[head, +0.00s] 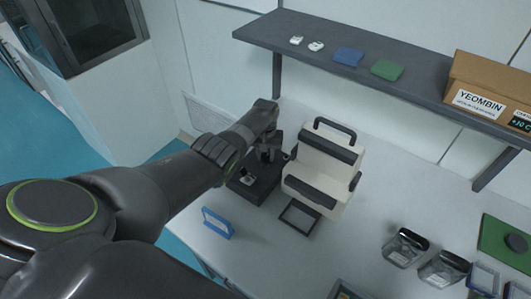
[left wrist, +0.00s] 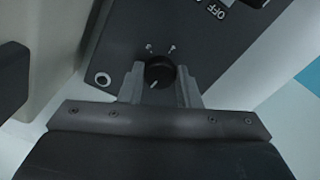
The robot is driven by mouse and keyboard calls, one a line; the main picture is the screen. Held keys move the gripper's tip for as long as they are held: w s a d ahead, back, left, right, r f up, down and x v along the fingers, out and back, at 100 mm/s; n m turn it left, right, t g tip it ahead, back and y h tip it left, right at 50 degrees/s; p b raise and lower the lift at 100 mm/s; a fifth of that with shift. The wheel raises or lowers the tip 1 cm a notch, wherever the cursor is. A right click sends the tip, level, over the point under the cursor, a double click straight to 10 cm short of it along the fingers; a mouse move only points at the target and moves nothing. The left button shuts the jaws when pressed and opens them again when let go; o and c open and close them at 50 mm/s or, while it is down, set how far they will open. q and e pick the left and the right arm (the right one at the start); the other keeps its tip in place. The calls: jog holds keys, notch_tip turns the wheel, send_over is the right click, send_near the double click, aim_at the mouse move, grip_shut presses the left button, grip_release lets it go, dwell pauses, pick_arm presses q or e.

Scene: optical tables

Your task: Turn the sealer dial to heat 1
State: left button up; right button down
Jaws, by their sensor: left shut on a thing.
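The black round dial (left wrist: 160,70) sits on a dark grey panel (left wrist: 125,45) in the left wrist view. A short white pointer mark shows on its lower edge, pointing down and slightly left. Small white marks and an "OFF" label are on the panel; the mark lettering is too small to read. My left gripper (left wrist: 160,88) has one finger on each side of the dial and is shut on it. In the head view, my left gripper (head: 269,150) is over a dark box (head: 255,190) beside a cream machine with black bars (head: 322,165); the dial is hidden there. My right gripper is not in view.
A dark shelf (head: 400,85) runs behind, bearing blue and green pads and a cardboard box (head: 490,90). A blue frame (head: 218,223) stands in front of the dark box. Clear jars (head: 405,248) and a green mat (head: 503,247) are at right.

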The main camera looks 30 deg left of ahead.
aim_at(265, 156)
pick_arm(q)
jog(key=shift+r+n, duration=0.1)
jog(key=shift+n, duration=0.5)
jog(key=o, duration=1)
jog(key=shift+c, duration=0.2)
jog(key=shift+r, duration=0.75)
notch_tip(265, 156, up, 16)
jog(key=b, duration=0.1)
jog(key=shift+b, duration=0.4)
jog(key=shift+f, duration=0.2)
